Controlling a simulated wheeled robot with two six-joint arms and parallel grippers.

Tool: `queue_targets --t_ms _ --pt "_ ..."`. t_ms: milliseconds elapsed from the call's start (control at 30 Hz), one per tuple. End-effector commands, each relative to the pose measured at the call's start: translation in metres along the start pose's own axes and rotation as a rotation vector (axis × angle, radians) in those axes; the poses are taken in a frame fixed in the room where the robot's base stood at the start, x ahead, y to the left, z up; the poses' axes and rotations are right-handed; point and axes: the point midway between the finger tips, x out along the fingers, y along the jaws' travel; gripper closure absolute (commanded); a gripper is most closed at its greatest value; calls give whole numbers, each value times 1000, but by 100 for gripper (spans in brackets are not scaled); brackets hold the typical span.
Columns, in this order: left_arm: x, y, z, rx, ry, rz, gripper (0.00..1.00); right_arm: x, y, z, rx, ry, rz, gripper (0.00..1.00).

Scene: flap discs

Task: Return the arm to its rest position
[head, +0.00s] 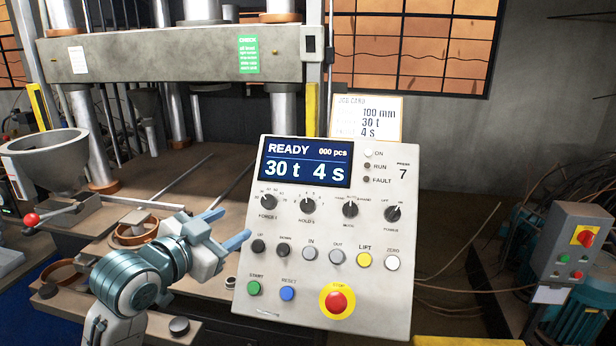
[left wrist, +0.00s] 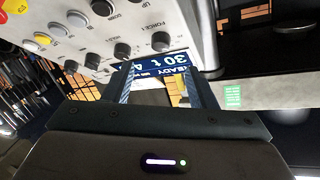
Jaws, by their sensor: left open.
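My left gripper (head: 236,222) is open and empty, with its two blue-grey fingers apart, just left of the control panel (head: 330,318). My left arm (head: 130,282) comes up from the lower left, over the press table. In the left wrist view the open fingers (left wrist: 165,78) frame part of the panel's blue display (left wrist: 158,74). The right gripper is in no view.
The panel display (head: 306,162) reads READY, 000 pcs, 30 t, 4 s. A red stop button (head: 337,302) and several knobs and buttons stand out from the panel. A grey funnel (head: 45,150) and a red-knobbed lever (head: 32,219) are at left. A switch box (head: 577,240) stands at right.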

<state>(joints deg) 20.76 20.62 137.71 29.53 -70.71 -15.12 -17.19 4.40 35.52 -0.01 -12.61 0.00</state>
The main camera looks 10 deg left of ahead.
Motion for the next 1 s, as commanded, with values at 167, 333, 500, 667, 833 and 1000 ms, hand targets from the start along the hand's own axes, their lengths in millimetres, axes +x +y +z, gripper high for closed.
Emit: queue_targets --t_ms 167,333,500,667,833,1000 --pt "-4 26 60 -73 -142 12 48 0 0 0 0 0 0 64" --pt "-32 72 156 -189 -392 15 48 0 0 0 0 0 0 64" --pt "-83 121 240 -293 -652 5 48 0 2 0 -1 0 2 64" --pt "-136 158 293 -362 -857 -14 48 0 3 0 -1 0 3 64" --pt "-183 185 326 -407 -1015 -35 48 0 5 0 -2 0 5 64" --pt "-228 207 349 -441 -1152 -55 48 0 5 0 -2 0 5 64"
